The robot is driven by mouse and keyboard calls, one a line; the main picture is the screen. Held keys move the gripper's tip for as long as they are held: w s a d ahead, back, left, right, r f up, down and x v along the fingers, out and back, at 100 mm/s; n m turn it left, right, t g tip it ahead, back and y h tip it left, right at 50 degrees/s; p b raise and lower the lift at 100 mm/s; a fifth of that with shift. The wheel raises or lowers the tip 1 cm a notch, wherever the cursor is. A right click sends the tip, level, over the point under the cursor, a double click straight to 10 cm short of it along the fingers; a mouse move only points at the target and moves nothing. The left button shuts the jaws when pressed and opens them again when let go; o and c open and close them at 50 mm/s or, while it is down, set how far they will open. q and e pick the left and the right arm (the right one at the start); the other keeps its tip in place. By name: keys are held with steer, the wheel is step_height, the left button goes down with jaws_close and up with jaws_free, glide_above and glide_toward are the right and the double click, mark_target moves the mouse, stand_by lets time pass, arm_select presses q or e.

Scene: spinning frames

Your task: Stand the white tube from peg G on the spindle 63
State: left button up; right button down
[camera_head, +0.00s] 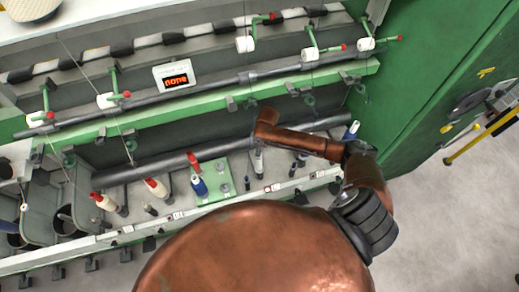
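My copper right arm (300,142) comes in from the right and reaches left over the spindle row; no gripper fingers show at its end. My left gripper is not in view. A pale, whitish upright piece (258,161) stands just below the end of the arm; I cannot tell whether it is a white tube. A small green plate (216,172) left of it carries grey pegs, with a blue tube (200,187) at its left edge. Red-topped white bobbins (157,188) (105,202) stand farther left. Peg letters and spindle numbers are too small to read.
A green rail (200,105) and a grey roller bar (150,165) run across the frame above the spindles. White spools (245,44) hang on green arms. A display box (175,76) sits behind. A green cabinet wall (425,80) closes the right side; open floor (450,225) lies at lower right.

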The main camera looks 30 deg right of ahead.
steer(key=shift+s+d+f+p, duration=0.1)
steer(key=shift+f+p, duration=0.2)
stand_by(0.5)
steer(key=c, duration=1.6)
jaws_free()
steer(key=shift+r, duration=0.1)
step_height(320, 180, up, 12)
steer(key=s+d, duration=0.1)
